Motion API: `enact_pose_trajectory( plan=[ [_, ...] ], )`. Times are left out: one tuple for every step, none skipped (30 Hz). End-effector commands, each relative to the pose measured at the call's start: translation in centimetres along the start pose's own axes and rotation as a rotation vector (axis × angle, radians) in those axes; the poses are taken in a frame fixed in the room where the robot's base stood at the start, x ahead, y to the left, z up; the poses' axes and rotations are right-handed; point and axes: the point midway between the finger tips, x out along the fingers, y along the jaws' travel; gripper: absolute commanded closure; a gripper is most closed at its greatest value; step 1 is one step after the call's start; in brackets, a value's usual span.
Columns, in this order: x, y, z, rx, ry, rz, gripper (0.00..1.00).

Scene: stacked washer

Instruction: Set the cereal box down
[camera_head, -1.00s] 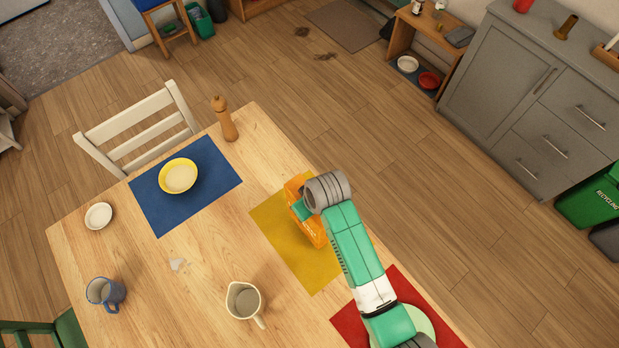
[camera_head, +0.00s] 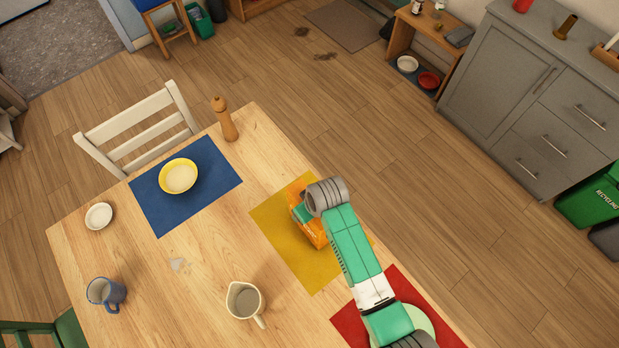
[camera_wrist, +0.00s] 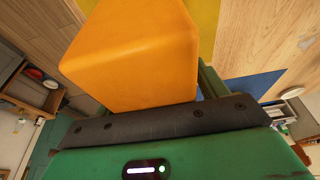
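The orange cereal box (camera_head: 318,236) is over the yellow placemat (camera_head: 289,249), near the right edge of the table. In the wrist view the box (camera_wrist: 135,55) fills the space in front of my gripper's palm. My gripper (camera_head: 303,213) is around the box from above, partly hidden by my grey wrist. It is shut on the box, with one green finger (camera_wrist: 211,82) beside it. The box's underside is hidden, so I cannot tell whether it touches the mat.
A cream jug (camera_head: 243,302) stands left of the mat. A blue placemat (camera_head: 214,194) holds a yellow bowl (camera_head: 179,176), with a pepper mill (camera_head: 226,122) behind it. A red placemat (camera_head: 345,323) with a pale green plate lies under my arm. A blue mug (camera_head: 104,292) is at left.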

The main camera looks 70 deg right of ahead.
Motion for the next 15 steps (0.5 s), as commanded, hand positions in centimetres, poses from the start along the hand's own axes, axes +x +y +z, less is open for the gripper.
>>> enact_pose_trajectory(
  plan=[
    [0.0,0.0,0.0,0.000,0.000,0.000,0.28],
    [0.0,0.0,0.0,0.000,0.000,0.000,0.28],
    [0.0,0.0,0.0,0.000,0.000,0.000,0.28],
    [0.0,0.0,0.0,0.000,0.000,0.000,0.28],
    [0.0,0.0,0.0,0.000,0.000,0.000,0.28],
    [-0.2,0.0,-0.1,0.000,0.000,0.000,0.28],
    [-0.5,0.0,-0.1,0.000,0.001,0.000,0.28],
    [-0.8,0.0,-0.1,0.000,0.002,0.000,0.28],
    [-1.4,0.0,-0.2,0.000,0.003,0.001,0.28],
    [-2.1,0.0,-0.2,0.000,0.004,0.001,0.28],
    [-2.8,0.0,-0.2,0.000,0.004,0.001,0.28],
    [-3.9,0.0,-0.2,0.000,0.004,0.001,0.28],
    [-4.7,0.0,-0.2,0.000,0.004,0.001,0.28],
    [-5.5,0.0,-0.2,-0.001,0.004,0.001,0.28],
    [-6.5,0.0,-0.2,-0.001,0.004,0.001,0.28]
  ],
)
